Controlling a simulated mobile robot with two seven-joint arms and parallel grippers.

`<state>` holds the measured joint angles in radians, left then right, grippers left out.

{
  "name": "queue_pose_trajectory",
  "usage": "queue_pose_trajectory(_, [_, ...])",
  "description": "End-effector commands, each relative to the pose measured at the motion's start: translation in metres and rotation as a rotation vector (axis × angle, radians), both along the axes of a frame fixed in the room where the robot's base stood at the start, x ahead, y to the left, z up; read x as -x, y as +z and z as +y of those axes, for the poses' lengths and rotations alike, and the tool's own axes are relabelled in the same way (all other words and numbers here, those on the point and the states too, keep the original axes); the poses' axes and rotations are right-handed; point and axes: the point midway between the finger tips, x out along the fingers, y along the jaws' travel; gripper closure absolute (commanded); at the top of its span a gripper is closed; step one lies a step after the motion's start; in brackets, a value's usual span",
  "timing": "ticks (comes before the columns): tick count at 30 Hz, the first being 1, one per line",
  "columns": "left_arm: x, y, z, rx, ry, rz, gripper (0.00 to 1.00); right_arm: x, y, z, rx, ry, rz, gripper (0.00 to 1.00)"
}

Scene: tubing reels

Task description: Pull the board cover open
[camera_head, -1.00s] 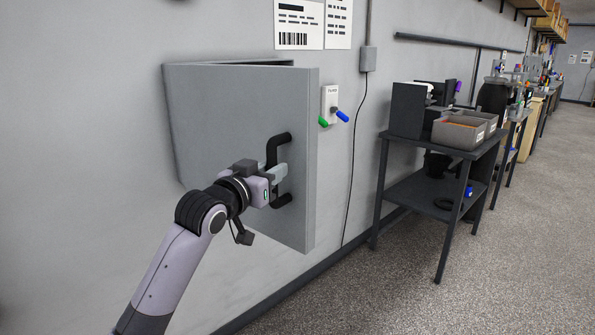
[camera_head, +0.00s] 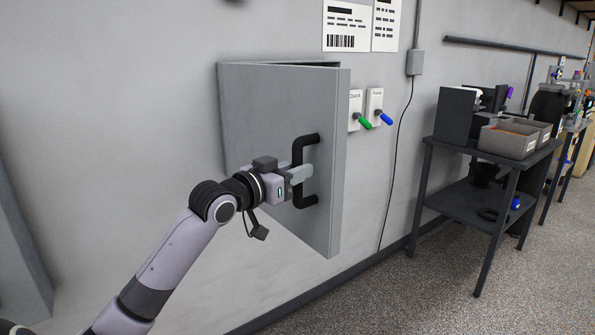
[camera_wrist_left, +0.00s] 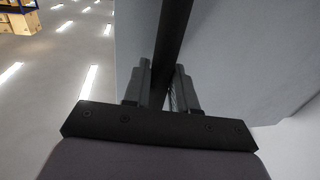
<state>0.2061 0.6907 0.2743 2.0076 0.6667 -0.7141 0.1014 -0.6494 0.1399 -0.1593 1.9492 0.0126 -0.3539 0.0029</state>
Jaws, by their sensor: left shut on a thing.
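The board cover (camera_head: 270,115) is a grey metal door on a wall box, standing partly open, with its free edge on the right out from the wall. A dark gap shows along its top. Its black bar handle (camera_head: 309,196) is near the free edge. My left gripper (camera_head: 303,173) is shut on the handle. In the left wrist view the dark handle bar (camera_wrist_left: 172,45) runs between the two fingers (camera_wrist_left: 160,90), with the grey cover to the right. The inside of the box is hidden behind the cover. My right gripper is not in view.
Two wall switches with a green lever (camera_head: 364,122) and a blue lever (camera_head: 386,119) sit right of the cover. A dark shelf table (camera_head: 470,195) with bins (camera_head: 510,140) stands further right. The floor before the cover looks clear.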

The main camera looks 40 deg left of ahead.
Motion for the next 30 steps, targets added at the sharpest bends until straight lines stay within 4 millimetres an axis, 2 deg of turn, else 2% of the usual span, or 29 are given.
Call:
queue_pose_trajectory(1, [0.0,0.004,0.004,-0.004,0.01,-0.01,1.0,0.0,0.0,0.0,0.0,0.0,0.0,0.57])
queue_pose_trajectory(2, [0.0,0.004,0.004,-0.004,0.01,-0.01,0.7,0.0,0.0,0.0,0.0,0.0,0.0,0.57])
queue_pose_trajectory(3, [0.0,0.004,0.004,-0.004,0.01,-0.01,0.57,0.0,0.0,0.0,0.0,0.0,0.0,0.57])
queue_pose_trajectory(4, [0.0,0.004,0.004,-0.004,0.01,-0.01,0.54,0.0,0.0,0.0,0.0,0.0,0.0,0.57])
queue_pose_trajectory(16, [0.006,0.0,0.002,-0.001,0.005,-0.002,0.54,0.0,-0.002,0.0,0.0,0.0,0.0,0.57])
queue_pose_trajectory(30, [0.063,0.0,0.004,-0.002,0.007,-0.004,0.54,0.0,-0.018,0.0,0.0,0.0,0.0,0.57])
